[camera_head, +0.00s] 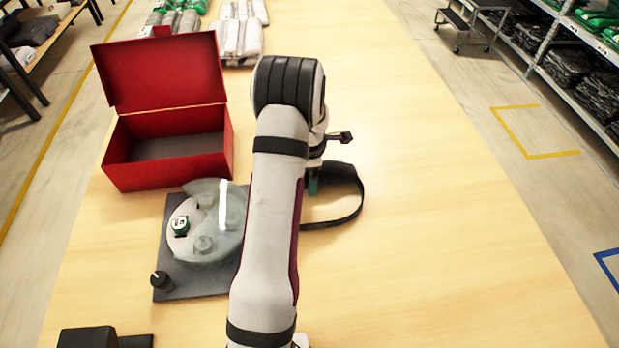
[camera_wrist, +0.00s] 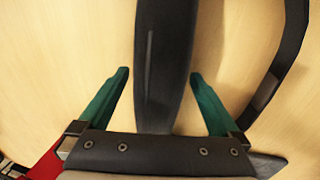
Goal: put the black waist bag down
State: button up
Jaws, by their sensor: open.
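The black waist bag (camera_wrist: 163,60) lies on the wooden table. In the wrist view its dark body, with a zip line, runs between the two green fingers of my gripper (camera_wrist: 160,90). The fingers are apart, with a gap on each side of the bag. The bag's strap (camera_wrist: 287,50) curves along the right of that view. In the head view my arm hides most of the bag; part of the bag (camera_head: 338,171) and its looped strap show right of my gripper (camera_head: 313,184).
An open red box (camera_head: 168,180) with a raised lid stands left of my arm. A grey base with a round clear-covered device (camera_head: 205,240) sits in front of it. Folded garments (camera_head: 240,40) lie at the far end. The table's right side (camera_head: 440,230) is clear.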

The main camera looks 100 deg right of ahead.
grip_shut()
dwell(0.4)
jog(key=shift+r, duration=0.1)
